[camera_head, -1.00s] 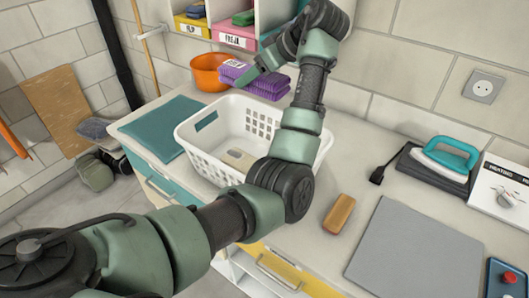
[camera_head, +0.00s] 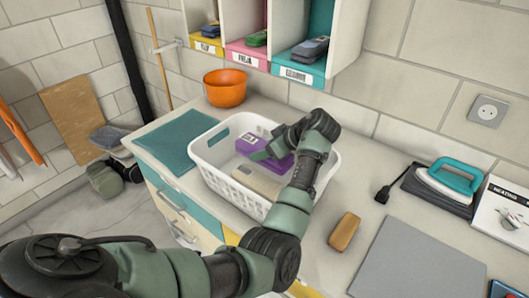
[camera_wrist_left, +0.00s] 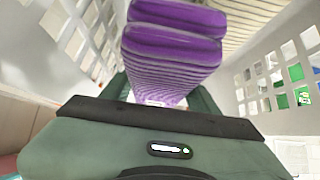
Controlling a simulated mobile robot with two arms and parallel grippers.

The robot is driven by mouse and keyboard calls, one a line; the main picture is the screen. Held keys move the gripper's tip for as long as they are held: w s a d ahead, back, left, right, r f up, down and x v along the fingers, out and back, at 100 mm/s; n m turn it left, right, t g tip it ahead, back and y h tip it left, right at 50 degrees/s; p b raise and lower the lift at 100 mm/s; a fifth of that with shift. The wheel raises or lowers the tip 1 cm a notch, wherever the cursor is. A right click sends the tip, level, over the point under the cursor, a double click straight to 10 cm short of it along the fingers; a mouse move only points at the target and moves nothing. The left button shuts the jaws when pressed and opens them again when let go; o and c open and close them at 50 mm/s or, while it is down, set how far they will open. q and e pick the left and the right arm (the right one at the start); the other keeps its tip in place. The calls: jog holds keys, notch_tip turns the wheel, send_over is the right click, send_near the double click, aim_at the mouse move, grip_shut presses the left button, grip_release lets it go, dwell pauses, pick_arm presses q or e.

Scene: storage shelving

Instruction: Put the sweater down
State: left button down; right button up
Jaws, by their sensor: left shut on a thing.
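The folded purple sweater (camera_head: 249,143) is inside the white laundry basket (camera_head: 230,190), near its back wall. My left gripper (camera_head: 270,151) reaches into the basket from the right and is shut on the sweater. In the left wrist view the purple layers of the sweater (camera_wrist_left: 172,50) sit between the fingers of my left gripper (camera_wrist_left: 160,92), with basket walls on both sides. I cannot tell whether the sweater touches the basket floor. My right gripper is not in view.
A beige folded item (camera_head: 257,181) lies in the basket. An orange bowl (camera_head: 226,87) stands behind it and a teal mat (camera_head: 180,140) lies to its left. Labelled cubbies (camera_head: 300,62) hang above. A brown block (camera_head: 344,231) and an iron (camera_head: 446,180) are on the right.

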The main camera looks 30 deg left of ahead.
pick_arm(q)
jog(key=shift+f, duration=0.85)
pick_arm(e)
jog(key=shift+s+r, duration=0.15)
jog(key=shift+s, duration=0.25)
pick_arm(q)
jog(key=shift+f+b, duration=0.4)
jog(key=shift+f, duration=0.2)
jog(key=shift+c, duration=2)
grip_release()
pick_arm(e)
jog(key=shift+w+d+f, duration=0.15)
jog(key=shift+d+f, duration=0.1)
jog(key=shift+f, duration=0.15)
pick_arm(q)
jog(key=shift+r, duration=0.1)
